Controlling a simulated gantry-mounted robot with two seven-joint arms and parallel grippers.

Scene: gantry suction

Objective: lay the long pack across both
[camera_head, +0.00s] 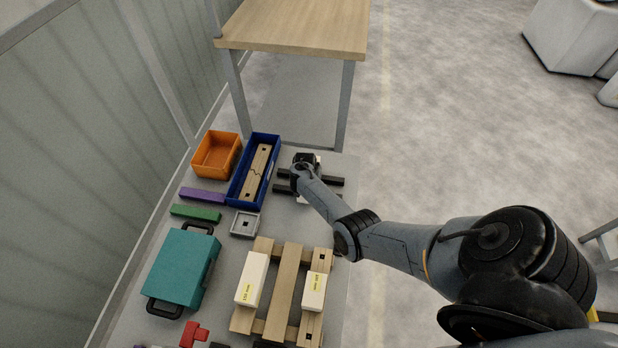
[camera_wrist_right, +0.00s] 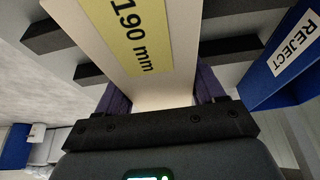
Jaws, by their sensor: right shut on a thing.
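My right gripper (camera_wrist_right: 162,92) is shut on a white pack (camera_wrist_right: 182,12) with a yellow "190 mm" label. In the head view my arm and right gripper (camera_head: 305,170) cover most of this pack. Two dark parallel bars (camera_head: 335,181) lie below it at the table's far right. In the right wrist view the pack crosses over both bars (camera_wrist_right: 225,50); I cannot tell whether it touches them. Two shorter-looking white packs, a left one (camera_head: 250,280) and a right one (camera_head: 315,291), lie on a wooden pallet (camera_head: 284,290). My left gripper is out of view.
A blue bin (camera_head: 235,190) holding wooden pieces stands just left of the bars; its REJECT label (camera_wrist_right: 295,45) shows in the wrist view. Beyond are an orange bin (camera_head: 200,170), purple (camera_head: 203,196) and green (camera_head: 195,213) bars, a grey square tray (camera_head: 237,232) and a teal case (camera_head: 180,267).

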